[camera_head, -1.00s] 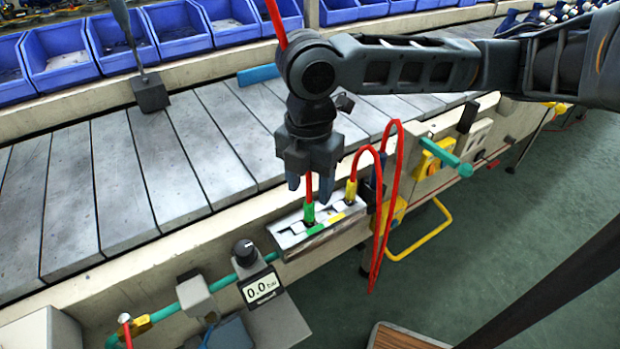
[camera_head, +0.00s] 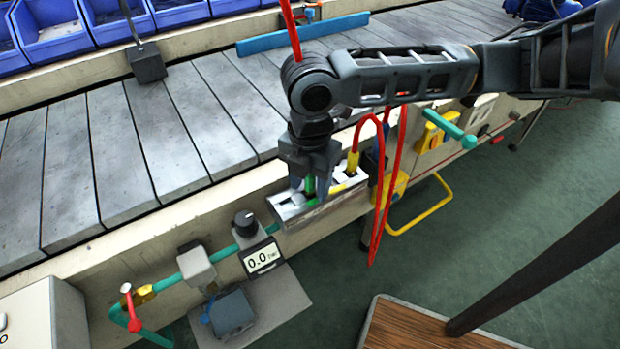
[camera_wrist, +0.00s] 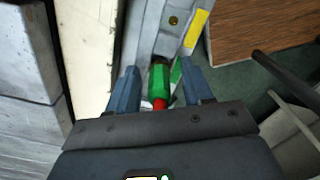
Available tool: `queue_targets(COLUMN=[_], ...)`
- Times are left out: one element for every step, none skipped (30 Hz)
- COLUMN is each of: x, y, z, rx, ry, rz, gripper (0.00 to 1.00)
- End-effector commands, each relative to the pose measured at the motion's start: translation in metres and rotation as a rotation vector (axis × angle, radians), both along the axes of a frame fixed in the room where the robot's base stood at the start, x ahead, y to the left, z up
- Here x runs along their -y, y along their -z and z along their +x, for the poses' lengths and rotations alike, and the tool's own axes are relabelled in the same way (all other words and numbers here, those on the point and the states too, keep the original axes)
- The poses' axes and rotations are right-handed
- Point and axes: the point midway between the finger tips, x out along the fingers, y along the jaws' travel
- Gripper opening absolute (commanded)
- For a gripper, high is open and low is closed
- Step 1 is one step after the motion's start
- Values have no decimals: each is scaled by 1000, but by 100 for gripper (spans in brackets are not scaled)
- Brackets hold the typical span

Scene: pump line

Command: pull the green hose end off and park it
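The green hose end (camera_head: 310,185) stands upright in the metal socket block (camera_head: 292,209) on the side of the conveyor. My gripper (camera_head: 310,190) has come down over it from above. In the wrist view the green hose end (camera_wrist: 160,80) with its red hose sits between the two blue fingertips of my gripper (camera_wrist: 165,86). A gap shows on both sides of it, so my gripper is open and around it, not gripping. The yellow hose end (camera_head: 353,164) stands in the same block to the right, with a red hose looping from it.
A gauge reading 0.0 (camera_head: 262,257) and a black knob (camera_head: 245,222) are left of the block. A yellow bracket handle (camera_head: 425,220) juts out at the right. A wooden-topped surface (camera_head: 420,330) is at the front.

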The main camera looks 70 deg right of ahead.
Motion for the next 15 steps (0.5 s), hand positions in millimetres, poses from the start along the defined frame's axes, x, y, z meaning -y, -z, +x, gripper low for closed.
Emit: queue_targets(x=[0,0,0,0,0,0,0,0,0,0,0,0,0,0,0], y=[0,0,0,0,0,0,0,0,0,0,0,0,0,0,0], z=[0,0,0,0,0,0,0,0,0,0,0,0,0,0,0], rx=[0,0,0,0,0,0,0,0,0,0,0,0,0,0,0], ry=[0,0,0,0,0,0,0,0,0,0,0,0,0,0,0], rz=[0,0,0,0,0,0,0,0,0,0,0,0,0,0,0], gripper=[45,43,39,36,33,29,26,23,20,17,14,10,7,4,0])
